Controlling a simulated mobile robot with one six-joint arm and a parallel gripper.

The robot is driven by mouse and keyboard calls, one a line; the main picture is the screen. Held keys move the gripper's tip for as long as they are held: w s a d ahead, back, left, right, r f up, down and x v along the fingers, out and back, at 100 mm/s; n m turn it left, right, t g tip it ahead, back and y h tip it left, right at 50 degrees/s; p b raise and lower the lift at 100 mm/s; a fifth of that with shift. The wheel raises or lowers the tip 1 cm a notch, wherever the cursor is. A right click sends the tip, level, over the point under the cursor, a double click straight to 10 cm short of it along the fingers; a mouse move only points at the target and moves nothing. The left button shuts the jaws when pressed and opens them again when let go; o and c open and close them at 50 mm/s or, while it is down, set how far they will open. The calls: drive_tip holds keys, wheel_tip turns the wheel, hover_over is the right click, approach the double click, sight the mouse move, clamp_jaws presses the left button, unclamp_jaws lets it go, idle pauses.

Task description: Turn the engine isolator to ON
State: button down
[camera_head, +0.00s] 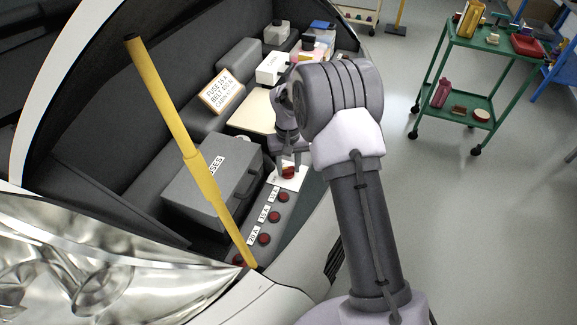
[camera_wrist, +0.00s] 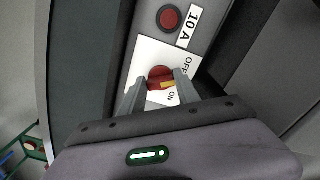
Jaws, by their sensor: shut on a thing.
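The engine isolator is a red knob (camera_wrist: 159,74) with a yellow mark, on a white plate (camera_wrist: 146,55) lettered OFF and ON. The yellow mark is on the knob's lower right side, close to the ON lettering; I cannot tell whether it lines up exactly. My gripper (camera_wrist: 160,88) is shut on the knob, one finger on each side. In the head view, the red knob (camera_head: 288,172) shows below my gripper (camera_head: 287,158), at the far end of the row of red buttons. The fingers cover part of the plate.
Red buttons (camera_head: 282,197) with amp labels run toward the yellow prop (camera_head: 170,100). A grey fuse box (camera_head: 205,190) stands beside them. A sign (camera_head: 221,90) stands further back.

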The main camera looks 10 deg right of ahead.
sight(286, 168)
drive_tip(key=m, duration=0.4)
drive_tip(key=shift+a+m+b, duration=0.1)
drive_tip(key=shift+m+b, duration=0.2)
drive_tip(key=shift+b, duration=0.05)
drive_tip(key=m, duration=0.3)
drive_tip(key=shift+w+m+b, duration=0.1)
drive_tip(key=shift+m+b, duration=0.25)
drive_tip(key=shift+m, duration=0.05)
drive_tip(key=m, duration=0.3)
drive_tip(key=shift+a+b, duration=0.1)
drive_tip(key=shift+b, duration=0.25)
drive_tip(key=shift+w+m+b, duration=0.1)
drive_tip(key=shift+m+b, duration=0.3)
drive_tip(key=shift+m, duration=1.6)
drive_tip(key=c, duration=0.9)
unclamp_jaws()
wheel_tip(286, 168, up, 18)
drive_tip(key=p, duration=0.5)
drive_tip(key=shift+f+p, duration=0.25)
drive_tip(key=shift+p, duration=0.05)
